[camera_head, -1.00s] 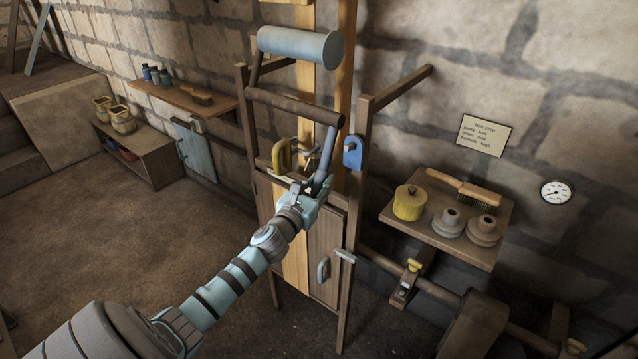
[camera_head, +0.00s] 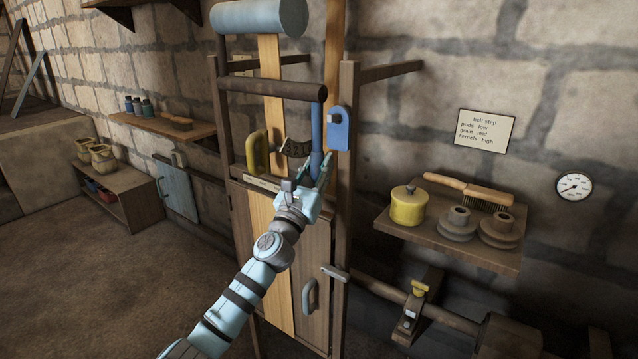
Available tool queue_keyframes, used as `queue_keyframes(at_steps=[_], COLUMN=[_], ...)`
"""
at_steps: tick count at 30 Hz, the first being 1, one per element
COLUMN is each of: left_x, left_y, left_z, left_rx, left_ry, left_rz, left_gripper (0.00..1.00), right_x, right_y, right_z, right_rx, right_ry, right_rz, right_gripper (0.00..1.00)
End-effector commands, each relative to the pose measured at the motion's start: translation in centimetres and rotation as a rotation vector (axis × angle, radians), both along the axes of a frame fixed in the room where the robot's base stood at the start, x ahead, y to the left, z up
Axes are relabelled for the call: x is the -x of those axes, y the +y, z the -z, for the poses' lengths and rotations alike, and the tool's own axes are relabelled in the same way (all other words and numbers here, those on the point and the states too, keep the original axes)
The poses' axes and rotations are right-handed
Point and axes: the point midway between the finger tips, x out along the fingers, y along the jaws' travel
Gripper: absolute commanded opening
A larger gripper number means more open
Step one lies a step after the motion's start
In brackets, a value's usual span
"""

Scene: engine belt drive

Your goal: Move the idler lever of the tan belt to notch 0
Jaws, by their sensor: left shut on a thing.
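The tan belt (camera_head: 271,85) runs vertically past a dark idler roller (camera_head: 272,87) in the wooden frame. A blue lever (camera_head: 317,132) hangs almost upright from the roller's right end. My left gripper (camera_head: 322,168) is shut on its lower end and hides part of it. A dark, curved notch plate (camera_head: 296,148) is just left of the lever. I cannot read its notch marks clearly or tell which notch the lever is at. My right gripper is not in view.
A blue plate (camera_head: 338,128) is on the right post close to the gripper, and a yellow bracket (camera_head: 257,153) is to the left. A shelf (camera_head: 450,247) at right holds a yellow pot (camera_head: 408,206), pulleys and a brush. A belt stop note (camera_head: 485,132) hangs above.

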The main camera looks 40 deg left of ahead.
Motion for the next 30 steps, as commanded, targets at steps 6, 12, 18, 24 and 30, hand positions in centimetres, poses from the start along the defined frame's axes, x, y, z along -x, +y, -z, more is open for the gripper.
queue_keyframes(at_steps=[6,12,18,24,30], left_x=[-0.4,-0.4,-0.3,1.8,6.7], left_y=[-0.4,-0.5,-0.4,-0.8,-1.9], left_z=[-0.1,-0.2,-0.1,1.0,3.4], left_rx=[0.004,0.003,0.002,-0.002,-0.001], left_ry=[0.001,0.001,0.003,0.007,0.008], left_rz=[0.007,0.008,0.007,0.005,0.005], left_gripper=[0.00,0.46,0.46,0.46,0.46], right_x=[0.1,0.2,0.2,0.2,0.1], right_y=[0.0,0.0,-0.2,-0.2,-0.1], right_z=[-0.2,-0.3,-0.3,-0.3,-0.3], right_rx=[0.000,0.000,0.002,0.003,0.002], right_ry=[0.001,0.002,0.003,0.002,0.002], right_rz=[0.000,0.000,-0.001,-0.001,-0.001], right_gripper=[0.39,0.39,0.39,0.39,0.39])
